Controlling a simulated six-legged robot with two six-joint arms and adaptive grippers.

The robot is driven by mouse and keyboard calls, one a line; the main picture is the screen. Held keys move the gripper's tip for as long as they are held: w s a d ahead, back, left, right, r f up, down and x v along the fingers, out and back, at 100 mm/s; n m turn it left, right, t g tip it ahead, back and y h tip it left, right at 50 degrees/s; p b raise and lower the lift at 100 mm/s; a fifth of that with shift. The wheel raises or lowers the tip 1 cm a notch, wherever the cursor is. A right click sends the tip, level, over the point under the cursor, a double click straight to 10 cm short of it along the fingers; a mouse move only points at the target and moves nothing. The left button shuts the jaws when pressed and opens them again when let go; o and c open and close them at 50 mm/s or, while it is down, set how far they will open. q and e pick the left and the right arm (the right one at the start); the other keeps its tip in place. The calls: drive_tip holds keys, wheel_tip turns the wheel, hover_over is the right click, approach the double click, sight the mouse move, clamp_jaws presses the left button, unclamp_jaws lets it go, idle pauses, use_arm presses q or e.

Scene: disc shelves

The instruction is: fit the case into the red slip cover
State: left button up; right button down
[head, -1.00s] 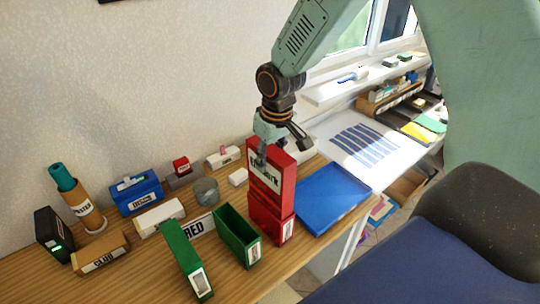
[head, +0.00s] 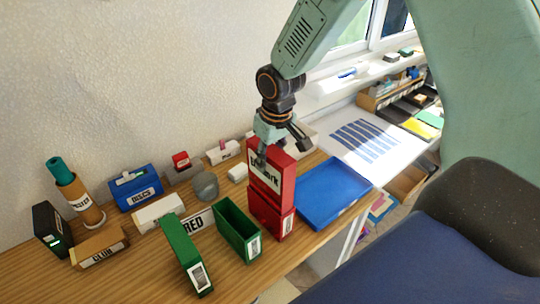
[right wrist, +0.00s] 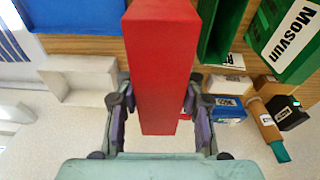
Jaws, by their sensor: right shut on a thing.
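The red case (head: 271,165) stands upright in the head view, with a white label on its front. My right gripper (head: 272,147) is shut on the upper part of the case. In the right wrist view the case (right wrist: 162,70) is a long red block between the fingers. The red slip cover (head: 268,214) stands on the wooden table directly below the case. The case's lower end meets the cover's top; whether it is inside the opening or just resting at the rim I cannot tell. My left gripper is not in view.
A grey cup (head: 205,186), blue DISCS box (head: 136,188) and GLUE box (head: 98,246) sit farther left.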

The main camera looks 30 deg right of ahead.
sight(270, 184)
drive_tip(key=shift+f+b, duration=2.55)
drive_tip(key=shift+f, duration=2.25)
drive_tip(key=c, duration=0.7)
unclamp_jaws()
drive_tip(key=shift+c, duration=0.2)
drive_tip(key=r, duration=0.4)
drive_tip(key=s+r, duration=0.1)
drive_tip(key=r, duration=0.7)
drive_tip(key=shift+s, duration=0.4)
drive_tip(key=shift+f, duration=0.1)
